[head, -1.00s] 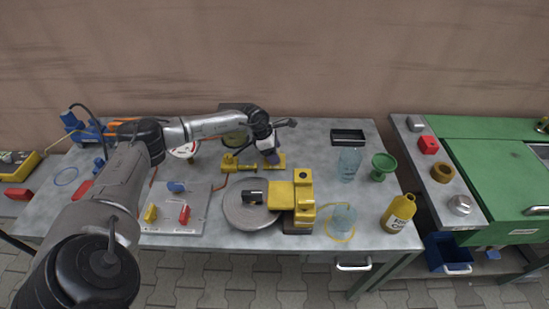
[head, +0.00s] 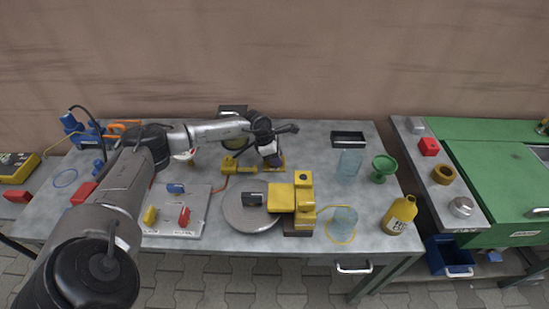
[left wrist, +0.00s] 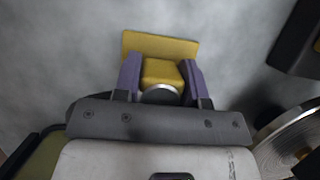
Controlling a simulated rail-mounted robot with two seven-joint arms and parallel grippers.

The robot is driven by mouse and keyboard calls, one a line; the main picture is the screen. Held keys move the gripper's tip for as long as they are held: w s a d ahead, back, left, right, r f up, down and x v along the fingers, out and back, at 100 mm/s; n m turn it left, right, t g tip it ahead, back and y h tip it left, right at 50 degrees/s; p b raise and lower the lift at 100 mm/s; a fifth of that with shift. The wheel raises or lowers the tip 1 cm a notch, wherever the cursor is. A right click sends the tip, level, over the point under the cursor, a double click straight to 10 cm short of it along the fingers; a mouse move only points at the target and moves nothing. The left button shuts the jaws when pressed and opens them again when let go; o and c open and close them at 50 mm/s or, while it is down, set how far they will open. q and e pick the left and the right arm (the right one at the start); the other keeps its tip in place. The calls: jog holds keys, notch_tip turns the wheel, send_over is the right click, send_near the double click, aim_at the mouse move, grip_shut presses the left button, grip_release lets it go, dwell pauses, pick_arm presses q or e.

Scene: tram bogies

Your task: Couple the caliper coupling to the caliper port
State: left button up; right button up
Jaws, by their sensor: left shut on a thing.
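My left gripper (head: 271,159) reaches down over the right part of a low yellow fixture (head: 236,168) at the back middle of the table. In the left wrist view my left gripper's purple fingers (left wrist: 160,78) are shut on a yellow block with a round silver end (left wrist: 162,70). A flat yellow plate (left wrist: 160,45) lies just beyond it. I cannot tell whether this block is the caliper coupling or whether it touches the plate. A yellow caliper (head: 283,196) sits over the grey brake disc (head: 238,216). I cannot make out its port. My right gripper is not in view.
A grey board (head: 167,222) with coloured levers lies left of the disc. Glass jars (head: 348,164), a green funnel-like cup (head: 383,168) and a yellow bottle (head: 399,214) stand at right. A black tray (head: 348,139) lies behind.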

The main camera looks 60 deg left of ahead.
pick_arm(q)
jog(key=shift+c, duration=1.1)
notch_tip(320, 180, up, 9)
jog(key=shift+r+p, duration=0.1)
jog(key=shift+p, duration=1.1)
jog(key=shift+r, duration=0.4)
